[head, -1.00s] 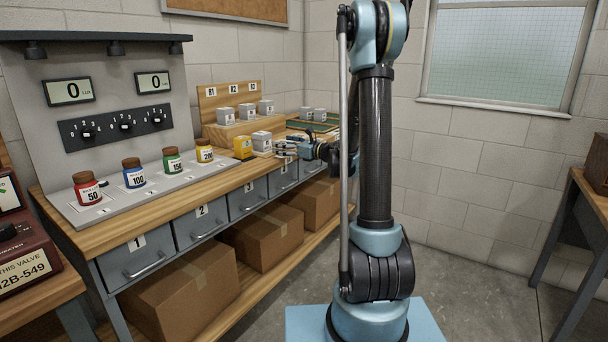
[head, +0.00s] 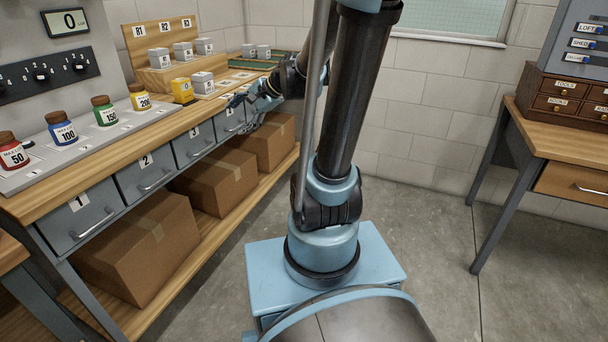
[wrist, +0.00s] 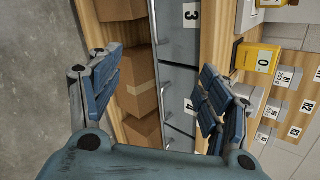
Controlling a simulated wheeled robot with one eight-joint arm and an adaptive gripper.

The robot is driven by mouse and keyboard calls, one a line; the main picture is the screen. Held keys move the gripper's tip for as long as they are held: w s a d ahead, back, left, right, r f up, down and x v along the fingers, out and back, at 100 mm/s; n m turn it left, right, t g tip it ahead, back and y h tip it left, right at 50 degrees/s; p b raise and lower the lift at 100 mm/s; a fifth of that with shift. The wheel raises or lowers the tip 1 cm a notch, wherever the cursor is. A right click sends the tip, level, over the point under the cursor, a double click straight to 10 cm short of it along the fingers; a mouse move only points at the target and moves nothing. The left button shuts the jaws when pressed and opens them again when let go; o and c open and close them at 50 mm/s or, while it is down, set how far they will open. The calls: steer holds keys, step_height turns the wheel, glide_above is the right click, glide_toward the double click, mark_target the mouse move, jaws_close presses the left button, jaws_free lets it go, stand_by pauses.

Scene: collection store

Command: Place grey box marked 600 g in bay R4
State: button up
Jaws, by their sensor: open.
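Several grey boxes are in view, but their weight marks are too small to read, so I cannot tell which says 600 g. Three stand on the wooden step below labels R1, R2 and R3: a left one (head: 159,58), a middle one (head: 183,51) and a right one (head: 204,46). Another grey box (head: 202,83) stands on the bench beside a yellow block (head: 182,91). I cannot make out an R4 label. My gripper (head: 246,106) is open and empty at the bench's front edge. The wrist view shows its spread fingers (wrist: 163,92) before the drawer fronts.
Coloured jars (head: 103,110) line the left of the bench (head: 120,143). Cardboard boxes (head: 140,245) fill the shelf below. Floor is clear on the right, before another table (head: 560,140).

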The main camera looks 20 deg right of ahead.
steer(key=s+d+f+n+g+h, duration=0.1)
steer(key=s+d+f+n+h, duration=0.3)
steer(key=s+d, duration=0.4)
steer(key=s+d+f+n+g+h, duration=0.2)
steer(key=s+d+f+n+h, duration=0.2)
steer(key=s, duration=1)
steer(key=d+f+n, duration=0.2)
steer(key=d+n, duration=0.1)
steer(key=shift+s+d+f, duration=0.2)
steer(key=shift+s+d, duration=0.1)
steer(key=shift+d, duration=0.05)
steer(key=shift+w+f, duration=0.2)
steer(key=shift+w, duration=0.25)
